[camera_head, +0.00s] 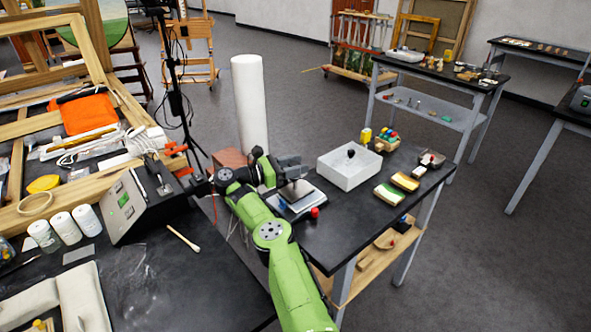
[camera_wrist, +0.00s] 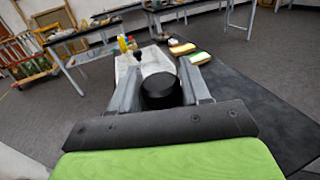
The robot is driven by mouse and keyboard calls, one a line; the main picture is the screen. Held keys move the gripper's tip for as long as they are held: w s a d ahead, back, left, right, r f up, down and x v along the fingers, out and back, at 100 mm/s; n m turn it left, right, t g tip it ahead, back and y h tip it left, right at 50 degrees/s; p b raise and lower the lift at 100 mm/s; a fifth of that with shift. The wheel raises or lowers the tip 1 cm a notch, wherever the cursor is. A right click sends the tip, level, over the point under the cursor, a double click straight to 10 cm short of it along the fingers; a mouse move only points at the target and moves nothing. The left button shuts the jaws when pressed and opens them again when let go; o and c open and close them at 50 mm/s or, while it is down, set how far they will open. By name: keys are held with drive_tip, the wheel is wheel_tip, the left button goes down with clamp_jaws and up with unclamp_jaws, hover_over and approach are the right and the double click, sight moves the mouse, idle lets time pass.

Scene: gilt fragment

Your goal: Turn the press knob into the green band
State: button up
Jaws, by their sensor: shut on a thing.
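A black round knob (camera_wrist: 160,92) sits between the two grey fingers of my gripper (camera_wrist: 160,72) in the wrist view. The fingers press on its two sides. In the head view my gripper (camera_head: 292,180) reaches over a small device with a pale metal plate (camera_head: 303,200) on the black table; I take this to be the press. The gripper and arm hide the knob there. A red knob or button (camera_head: 315,212) shows at the device's front right. No green band can be made out in either view.
Sponges (camera_head: 398,187) and small coloured bottles (camera_head: 385,140) are further right. A white roll (camera_head: 250,105) stands upright behind the arm. A grey control box (camera_head: 145,205) is at left.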

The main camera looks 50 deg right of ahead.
drive_tip(key=shift+f, duration=0.2)
drive_tip(key=o, duration=1)
drive_tip(key=shift+c, duration=0.2)
drive_tip(key=v, duration=0.7)
drive_tip(key=shift+a, duration=0.3)
drive_tip(key=shift+w, duration=0.1)
